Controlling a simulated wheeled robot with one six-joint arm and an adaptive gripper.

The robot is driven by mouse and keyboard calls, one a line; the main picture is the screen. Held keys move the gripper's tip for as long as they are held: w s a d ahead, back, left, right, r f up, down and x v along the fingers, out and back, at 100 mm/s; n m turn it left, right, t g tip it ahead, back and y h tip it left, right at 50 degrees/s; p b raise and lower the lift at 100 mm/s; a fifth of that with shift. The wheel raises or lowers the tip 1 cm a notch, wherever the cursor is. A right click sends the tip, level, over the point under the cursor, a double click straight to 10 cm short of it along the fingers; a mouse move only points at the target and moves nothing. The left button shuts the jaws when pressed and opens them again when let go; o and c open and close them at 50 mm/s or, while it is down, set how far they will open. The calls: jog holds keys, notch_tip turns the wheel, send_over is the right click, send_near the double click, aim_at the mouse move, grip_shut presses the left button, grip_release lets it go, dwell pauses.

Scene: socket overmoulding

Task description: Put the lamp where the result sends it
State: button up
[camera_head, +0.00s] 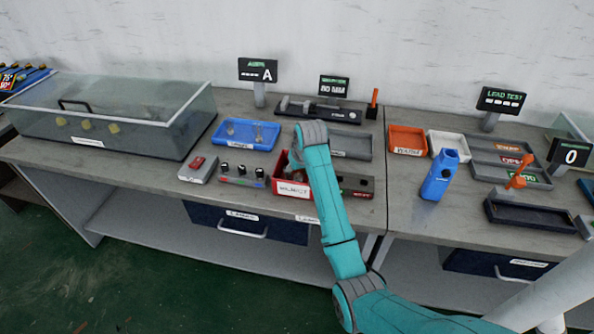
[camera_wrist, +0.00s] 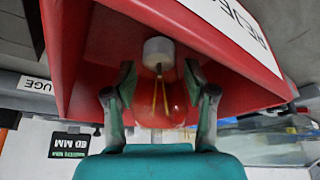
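In the wrist view the lamp (camera_wrist: 159,100) has a clear bulb, a white cap (camera_wrist: 158,51) and thin wires inside. It lies in line with my gripper (camera_wrist: 160,82), cap pointing away, with a finger close against each side of the bulb. The fingers appear shut on it. The lamp is inside the red reject bin (camera_wrist: 75,45), whose red walls surround it; whether it touches the floor is unclear. In the head view my arm reaches over the reject bin (camera_head: 291,189) and hides my gripper and the lamp. Several displays stand behind; one shows A (camera_head: 258,70).
A blue tray (camera_head: 246,135) with small parts is left of the bin. A gauge (camera_head: 325,109) and grey tray (camera_head: 350,145) lie behind. A lead tester display (camera_head: 501,100), orange bin (camera_head: 407,140), white bin (camera_head: 448,144) and blue bottle-like object (camera_head: 439,176) are right. A glass-walled case (camera_head: 112,118) stands left.

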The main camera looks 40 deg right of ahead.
dwell(0.3)
jog(key=v, duration=1.2)
jog(key=shift+r, duration=0.2)
